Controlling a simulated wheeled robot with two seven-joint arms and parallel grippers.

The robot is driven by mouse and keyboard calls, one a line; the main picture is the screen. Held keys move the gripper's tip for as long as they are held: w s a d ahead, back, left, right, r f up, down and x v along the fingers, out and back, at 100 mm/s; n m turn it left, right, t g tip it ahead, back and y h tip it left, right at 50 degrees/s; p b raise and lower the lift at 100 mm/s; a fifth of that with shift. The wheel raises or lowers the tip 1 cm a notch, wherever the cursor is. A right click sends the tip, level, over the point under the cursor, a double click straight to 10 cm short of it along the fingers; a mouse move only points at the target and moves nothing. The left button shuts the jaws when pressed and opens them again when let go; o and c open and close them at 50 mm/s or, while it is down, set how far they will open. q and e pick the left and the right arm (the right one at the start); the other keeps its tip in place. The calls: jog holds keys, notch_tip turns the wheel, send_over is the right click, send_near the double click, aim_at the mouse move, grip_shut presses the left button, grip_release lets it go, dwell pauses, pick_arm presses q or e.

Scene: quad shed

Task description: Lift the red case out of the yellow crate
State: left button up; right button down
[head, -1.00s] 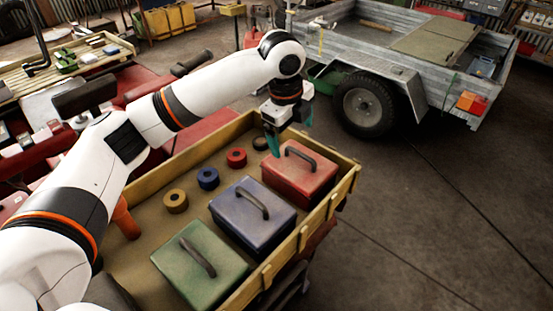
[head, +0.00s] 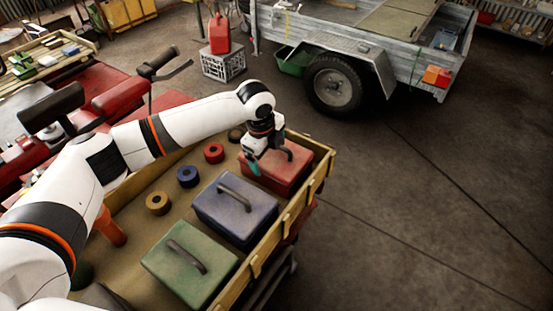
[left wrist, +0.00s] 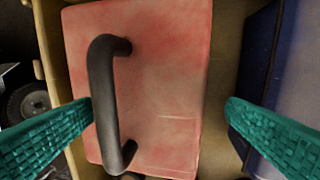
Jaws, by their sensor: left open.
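The red case (head: 290,174) sits at the far right end of the yellow crate (head: 322,171), with a dark handle (head: 287,151) on its lid. My left gripper (head: 256,162) is over the case's lid, partly hiding it in the head view. In the left wrist view the red case (left wrist: 170,60) lies below the open, empty fingers (left wrist: 158,122). The upright handle (left wrist: 103,95) is between the teal fingertips, close to the left one. I cannot tell how far above the lid the fingertips are. My right gripper is not in view.
In the crate, a blue case (head: 236,210) stands beside the red one, then a green case (head: 190,262). Tape rolls (head: 188,176) and an orange item (head: 110,226) lie along the crate's left part. The floor (head: 420,220) on the right is clear.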

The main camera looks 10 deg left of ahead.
pick_arm(q)
jog(key=shift+w+f, duration=0.1)
jog(key=shift+f, duration=0.35)
jog(key=c, duration=1.9)
jog(key=shift+r, duration=0.15)
jog(key=shift+c, duration=0.2)
